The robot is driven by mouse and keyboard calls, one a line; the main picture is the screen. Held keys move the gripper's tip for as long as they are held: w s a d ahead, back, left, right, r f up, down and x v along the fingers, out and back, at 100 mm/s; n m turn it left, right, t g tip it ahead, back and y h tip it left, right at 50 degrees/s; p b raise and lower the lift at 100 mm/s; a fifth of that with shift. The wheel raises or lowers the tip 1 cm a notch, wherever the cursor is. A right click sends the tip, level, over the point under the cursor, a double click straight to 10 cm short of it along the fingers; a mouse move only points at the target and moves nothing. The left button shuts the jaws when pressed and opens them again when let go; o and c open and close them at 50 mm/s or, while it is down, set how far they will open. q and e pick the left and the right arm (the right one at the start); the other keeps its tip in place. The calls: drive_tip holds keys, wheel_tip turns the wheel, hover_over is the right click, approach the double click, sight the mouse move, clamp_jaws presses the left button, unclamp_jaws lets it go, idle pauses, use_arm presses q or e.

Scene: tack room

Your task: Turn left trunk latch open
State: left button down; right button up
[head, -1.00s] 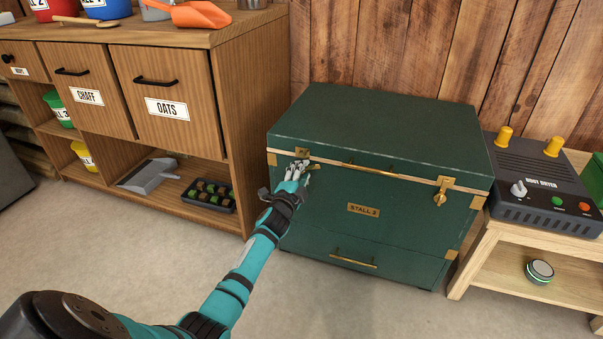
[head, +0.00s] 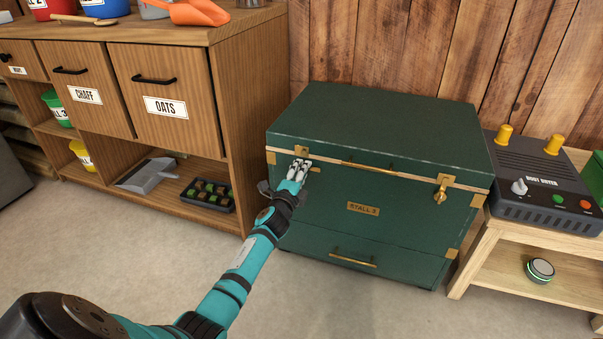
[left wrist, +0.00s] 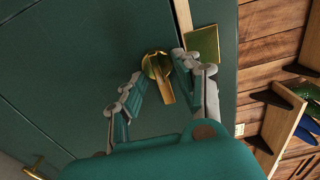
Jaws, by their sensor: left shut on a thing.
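My left gripper (head: 299,167) is at the trunk's upper left front and is shut on the left trunk latch. In the left wrist view the brass latch (left wrist: 167,90) sits between the fingers (left wrist: 160,74), with its round pivot and a narrow lever showing. The fingers mostly hide this latch in the head view. The right trunk latch (head: 440,195) is brass and hangs downward. My right gripper is not in view.
A wooden cabinet (head: 240,120) with drawers and open shelves stands close on the left. A low table (head: 500,255) with a boot dryer (head: 540,180) stands at the right. A brass handle (head: 353,262) is low on the trunk. The floor in front is clear.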

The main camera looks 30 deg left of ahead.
use_arm(q)
drive_tip(key=shift+f, duration=0.1)
drive_tip(key=c, duration=1)
unclamp_jaws()
drive_tip(key=shift+c, duration=0.2)
drive_tip(key=shift+s, duration=0.1)
drive_tip(key=v, duration=1.2)
